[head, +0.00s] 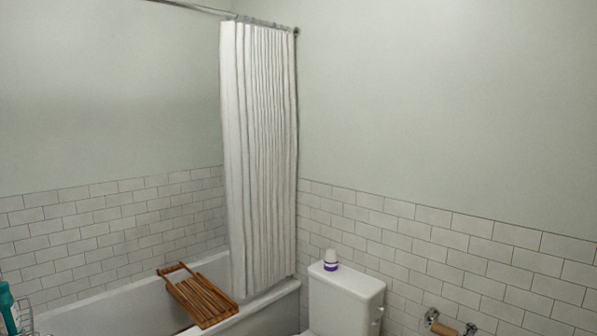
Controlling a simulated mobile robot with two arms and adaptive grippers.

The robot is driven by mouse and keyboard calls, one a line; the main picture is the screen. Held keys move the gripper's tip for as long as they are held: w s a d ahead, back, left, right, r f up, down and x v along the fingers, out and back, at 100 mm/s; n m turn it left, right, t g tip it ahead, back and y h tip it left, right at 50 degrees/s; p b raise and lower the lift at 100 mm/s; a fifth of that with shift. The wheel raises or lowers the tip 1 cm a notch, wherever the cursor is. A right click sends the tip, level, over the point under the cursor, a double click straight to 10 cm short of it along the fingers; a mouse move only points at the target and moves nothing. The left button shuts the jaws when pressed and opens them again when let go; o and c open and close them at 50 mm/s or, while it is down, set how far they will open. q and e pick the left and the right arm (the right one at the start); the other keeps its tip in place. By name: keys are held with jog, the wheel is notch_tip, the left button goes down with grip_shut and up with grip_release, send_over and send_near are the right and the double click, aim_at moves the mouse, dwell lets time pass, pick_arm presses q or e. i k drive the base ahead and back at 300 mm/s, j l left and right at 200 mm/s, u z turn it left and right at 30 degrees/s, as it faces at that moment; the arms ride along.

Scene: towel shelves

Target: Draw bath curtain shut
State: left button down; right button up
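The white bath curtain (260,150) hangs bunched in folds at the right end of the bathtub (262,301), near the corner of the walls. It hangs from a metal rail (190,6) that runs to the upper left and leaves the picture. The rail to the left of the curtain is bare. The curtain's lower end hangs at the tub's rim. Neither of my grippers shows in the head view.
A wooden bath rack (203,298) lies across the tub, left of the curtain's lower end. A teal bottle (7,305) and wire basket (24,319) are at lower left.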

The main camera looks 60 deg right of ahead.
aim_at(226, 44)
jog(key=z, duration=1.5)
jog(key=i+u, duration=0.1)
jog(key=i, duration=0.4)
